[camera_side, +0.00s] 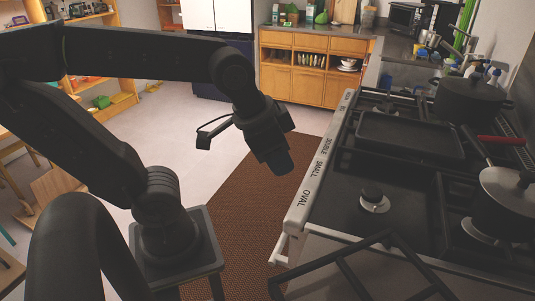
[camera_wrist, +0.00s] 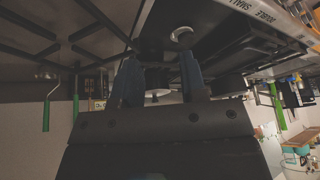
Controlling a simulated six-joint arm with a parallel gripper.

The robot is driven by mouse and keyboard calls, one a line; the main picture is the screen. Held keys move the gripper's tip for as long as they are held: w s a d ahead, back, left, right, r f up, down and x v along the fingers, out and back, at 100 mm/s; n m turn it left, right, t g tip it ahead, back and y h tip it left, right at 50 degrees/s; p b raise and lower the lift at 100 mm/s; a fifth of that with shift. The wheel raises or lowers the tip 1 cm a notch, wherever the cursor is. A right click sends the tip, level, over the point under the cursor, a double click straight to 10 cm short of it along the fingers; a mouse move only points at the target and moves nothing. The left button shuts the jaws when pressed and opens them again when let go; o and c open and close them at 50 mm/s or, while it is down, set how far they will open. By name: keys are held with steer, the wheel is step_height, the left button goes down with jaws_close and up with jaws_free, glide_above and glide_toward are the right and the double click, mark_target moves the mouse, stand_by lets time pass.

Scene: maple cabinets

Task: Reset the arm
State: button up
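My gripper (camera_side: 279,163) hangs from my bent arm in the side view, pointing down and slightly right. It is in the air beside the left front edge of the stove (camera_side: 295,222), above the brown mat (camera_side: 245,215). In the wrist view my gripper (camera_wrist: 160,75) shows two dark blue fingers set apart, with a gap between them. It is open, and I see nothing held in it. In the side view the fingers overlap and the gap is hidden.
The stove holds a black griddle pan (camera_side: 410,137), a dark pot (camera_side: 470,100) and a lidded saucepan (camera_side: 508,190). A loose-looking black grate (camera_side: 375,262) juts past the stove's front. A wooden cabinet (camera_side: 315,65) stands behind. The floor (camera_side: 160,125) behind my arm is clear.

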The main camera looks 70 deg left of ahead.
steer(key=shift+s+a+f+n+t, duration=0.3)
steer(key=shift+s+a+n, duration=0.5)
steer(key=shift+n, duration=0.3)
